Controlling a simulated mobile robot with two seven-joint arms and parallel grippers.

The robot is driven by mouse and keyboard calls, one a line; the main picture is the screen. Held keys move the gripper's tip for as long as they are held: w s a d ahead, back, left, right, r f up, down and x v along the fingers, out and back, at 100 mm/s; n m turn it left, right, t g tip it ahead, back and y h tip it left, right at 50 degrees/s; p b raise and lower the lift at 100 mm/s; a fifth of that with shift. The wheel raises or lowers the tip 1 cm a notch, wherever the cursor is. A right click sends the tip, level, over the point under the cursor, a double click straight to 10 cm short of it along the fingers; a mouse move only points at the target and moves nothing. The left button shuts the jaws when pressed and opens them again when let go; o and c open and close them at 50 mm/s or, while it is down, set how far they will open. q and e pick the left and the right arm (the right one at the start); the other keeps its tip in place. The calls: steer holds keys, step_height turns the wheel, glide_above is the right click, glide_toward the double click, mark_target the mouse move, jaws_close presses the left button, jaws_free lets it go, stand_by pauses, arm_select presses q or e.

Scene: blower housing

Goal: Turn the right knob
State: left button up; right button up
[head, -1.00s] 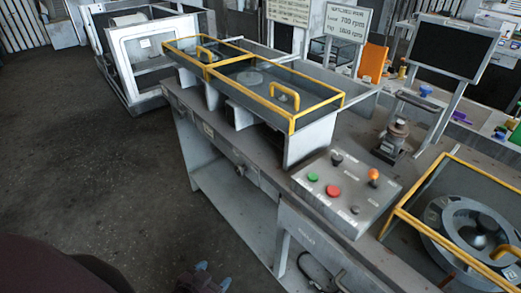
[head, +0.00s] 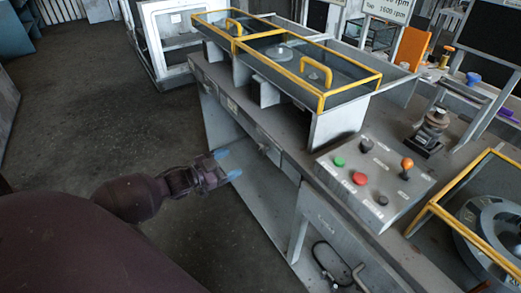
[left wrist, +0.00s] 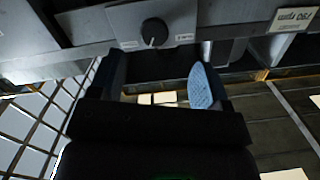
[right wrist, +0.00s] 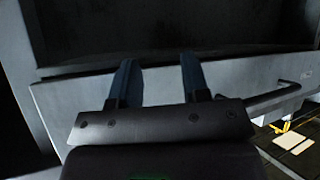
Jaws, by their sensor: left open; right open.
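A small dark knob (head: 264,148) is on the front face of the grey bench. In the left wrist view a black round knob (left wrist: 154,32) with a white pointer line sits on a light plate, just beyond the fingertips. I cannot tell from the frames whether it is the right one of a pair. My left gripper (head: 228,164) is open and empty in front of the bench, left of the knob in the head view. Its blue fingers also show in the left wrist view (left wrist: 157,75), apart from the knob. My right gripper (right wrist: 157,68) is open and empty, facing a grey panel.
A sloped control panel (head: 345,200) with red, green, orange and black controls stands on the bench. Yellow-framed guards (head: 322,92) lie on top. A handle bar (right wrist: 275,97) is close right of my right gripper. Open floor (head: 100,110) lies left of the bench.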

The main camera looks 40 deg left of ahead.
mark_target(259, 150)
arm_select(q)
steer(key=shift+h, duration=0.6)
steer(key=x, duration=0.3)
steer(key=r+x, duration=0.1)
steer(key=x, duration=0.2)
steer(key=b+x, duration=0.1)
steer(key=x, duration=0.3)
steer(key=shift+s+d+r, duration=0.1)
steer(key=shift+d+r, duration=0.05)
steer(key=shift+d, duration=0.1)
steer(key=shift+w+d, duration=0.15)
steer(key=shift+w, duration=0.25)
